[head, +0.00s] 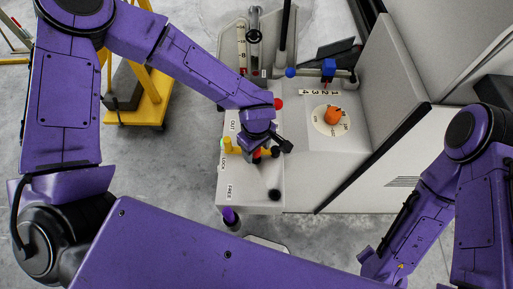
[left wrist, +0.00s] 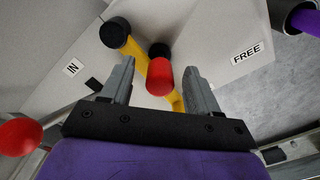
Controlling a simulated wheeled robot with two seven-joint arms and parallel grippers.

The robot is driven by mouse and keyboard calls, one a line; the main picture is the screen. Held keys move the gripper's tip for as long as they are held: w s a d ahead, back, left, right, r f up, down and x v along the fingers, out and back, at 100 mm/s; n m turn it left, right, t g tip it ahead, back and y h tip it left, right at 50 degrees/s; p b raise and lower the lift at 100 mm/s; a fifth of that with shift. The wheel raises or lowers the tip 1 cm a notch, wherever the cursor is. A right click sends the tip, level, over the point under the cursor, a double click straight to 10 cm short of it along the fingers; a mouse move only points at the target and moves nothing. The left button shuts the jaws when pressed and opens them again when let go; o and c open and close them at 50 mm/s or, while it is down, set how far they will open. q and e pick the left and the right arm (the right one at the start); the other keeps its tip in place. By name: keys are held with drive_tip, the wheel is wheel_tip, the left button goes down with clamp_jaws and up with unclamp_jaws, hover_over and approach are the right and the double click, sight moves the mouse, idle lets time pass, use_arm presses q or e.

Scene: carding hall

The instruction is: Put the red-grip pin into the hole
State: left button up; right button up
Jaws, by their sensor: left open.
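My left gripper (head: 272,149) is over the light grey bench and covers part of what lies under it. In the left wrist view my left gripper (left wrist: 157,72) is open. The red grip of the pin (left wrist: 159,76) shows between its two fingers, with a gap on each side. A little of that red also shows beneath the gripper in the head view (head: 257,154). A yellow piece (left wrist: 178,103) is partly hidden behind the red grip. I cannot make out the hole for certain. My right arm is at the right, its gripper out of view.
A red ball knob (head: 278,104) stands close behind the left gripper. A yellow part (head: 229,145) is left of it, beside labels. A black round piece (head: 274,195) sits near the front, by FREE. An orange knob (head: 333,115) on a dial and a grey panel (head: 405,75) are at right.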

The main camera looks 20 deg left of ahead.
use_arm(q)
wheel_tip(320, 180, up, 10)
drive_tip(key=shift+r+b, duration=0.1)
drive_tip(key=shift+b, duration=0.4)
